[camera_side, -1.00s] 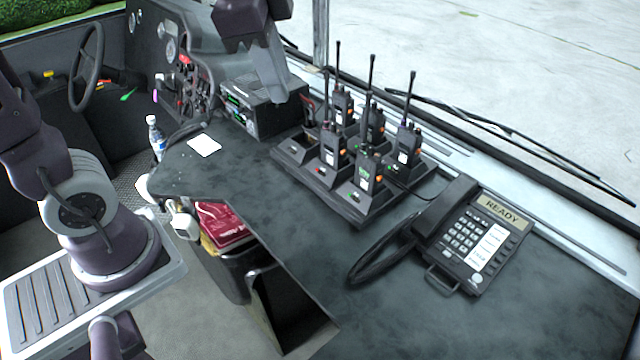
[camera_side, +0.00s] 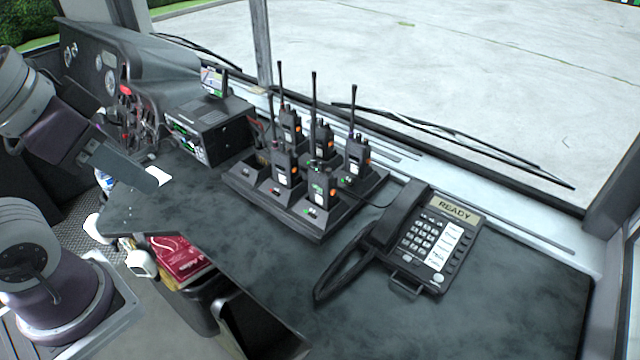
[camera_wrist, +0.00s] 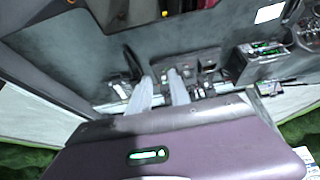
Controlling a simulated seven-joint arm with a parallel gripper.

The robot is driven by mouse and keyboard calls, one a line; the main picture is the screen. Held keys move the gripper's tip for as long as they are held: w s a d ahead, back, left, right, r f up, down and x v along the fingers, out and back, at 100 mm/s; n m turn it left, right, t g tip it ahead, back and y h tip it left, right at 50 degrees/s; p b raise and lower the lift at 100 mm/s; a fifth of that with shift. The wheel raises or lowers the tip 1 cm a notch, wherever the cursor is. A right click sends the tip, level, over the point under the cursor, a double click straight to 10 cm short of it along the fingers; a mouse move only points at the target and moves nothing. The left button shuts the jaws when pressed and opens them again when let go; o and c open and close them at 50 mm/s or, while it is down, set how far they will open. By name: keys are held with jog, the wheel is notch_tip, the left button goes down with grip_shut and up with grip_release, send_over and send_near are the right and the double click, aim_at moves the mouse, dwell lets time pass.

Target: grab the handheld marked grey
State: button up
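Several black handhelds with antennas stand upright in a dark charging dock (camera_side: 318,234) on the counter. One is front left (camera_side: 283,166), one front right (camera_side: 320,188), and others stand behind, at the back left (camera_side: 290,126), middle (camera_side: 321,141) and right (camera_side: 357,155). Their markings are too small to read, so I cannot tell which is marked grey. In the wrist view my gripper (camera_wrist: 158,78) has two pale fingers apart, nothing visible between them; dark items lie beyond the tips.
A black desk phone (camera_side: 425,240) with a READY display stands right of the dock. A box radio (camera_side: 208,130) with a small screen stands behind left. The windscreen ledge runs behind. The counter's front left is clear.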

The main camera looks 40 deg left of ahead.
jog(key=o, duration=1.2)
jog(key=shift+o, duration=0.2)
jog(key=t, duration=0.5)
send_over(318, 180)
jog(key=s+a, duration=0.1)
jog(key=s, duration=0.3)
notch_tip(318, 180, down, 13)
jog(key=f+t, duration=0.1)
jog(key=f, duration=0.2)
jog(key=w+f+t, duration=0.1)
jog(key=f, duration=0.5)
jog(key=shift+w+d+f+m+t+h, duration=0.15)
jog(key=shift+w+d+m+t+h, duration=0.15)
jog(key=shift+w+d+t+h, duration=0.1)
jog(key=x, duration=0.6)
jog(key=shift+w+f, duration=0.15)
jog(key=shift+w, duration=0.2)
jog(key=shift+c, duration=0.4)
